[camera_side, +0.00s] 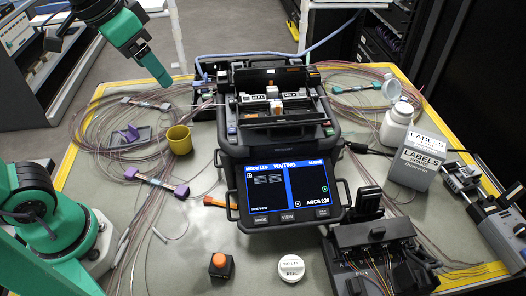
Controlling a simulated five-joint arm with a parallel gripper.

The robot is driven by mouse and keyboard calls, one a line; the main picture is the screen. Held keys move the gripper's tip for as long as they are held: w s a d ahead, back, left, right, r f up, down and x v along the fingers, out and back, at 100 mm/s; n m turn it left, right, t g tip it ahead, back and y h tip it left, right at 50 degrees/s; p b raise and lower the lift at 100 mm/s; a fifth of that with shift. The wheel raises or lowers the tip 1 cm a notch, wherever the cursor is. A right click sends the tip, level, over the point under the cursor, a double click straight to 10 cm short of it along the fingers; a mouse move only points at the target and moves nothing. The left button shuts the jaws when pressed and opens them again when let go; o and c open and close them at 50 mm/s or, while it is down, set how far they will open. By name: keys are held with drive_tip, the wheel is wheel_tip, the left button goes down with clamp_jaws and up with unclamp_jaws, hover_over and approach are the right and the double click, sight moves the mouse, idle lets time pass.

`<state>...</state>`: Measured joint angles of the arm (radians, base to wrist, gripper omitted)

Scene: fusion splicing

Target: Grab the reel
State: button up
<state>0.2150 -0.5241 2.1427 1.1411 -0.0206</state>
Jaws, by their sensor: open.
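The reel (291,268) is a small white round piece with dark lettering on top. It lies flat on the grey mat near the front edge, just right of centre. My gripper (164,82) is the green end of the arm, high at the upper left. It is open and holds nothing that I can see, though its fingertips are small here. It is far from the reel, up and to the left of it.
An orange-topped black block (221,264) stands left of the reel. The splicer (284,190) with a lit screen is behind it. A black fibre tray (380,255) is close on its right. A yellow cup (179,140) and coiled fibres (95,135) lie left.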

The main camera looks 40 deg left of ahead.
drive_tip(key=w+d+r+m+g, duration=0.1)
drive_tip(key=w+d+m+g, duration=0.15)
drive_tip(key=d, duration=0.65)
drive_tip(key=m+g+y, duration=0.1)
drive_tip(key=m+g, duration=0.1)
drive_tip(key=m, duration=0.3)
hover_over(292, 263)
wheel_tip(292, 263, down, 4)
drive_tip(key=r, duration=0.1)
drive_tip(key=f, duration=2.2)
drive_tip(key=shift+w+d, duration=0.1)
drive_tip(key=shift+w, duration=0.15)
drive_tip(key=shift+f, duration=1.45)
drive_tip(key=shift+f, duration=0.15)
drive_tip(key=shift+s+f, duration=0.15)
drive_tip(key=shift+f, duration=1.1)
drive_tip(key=shift+s+f, duration=0.1)
drive_tip(key=shift+f, duration=1.1)
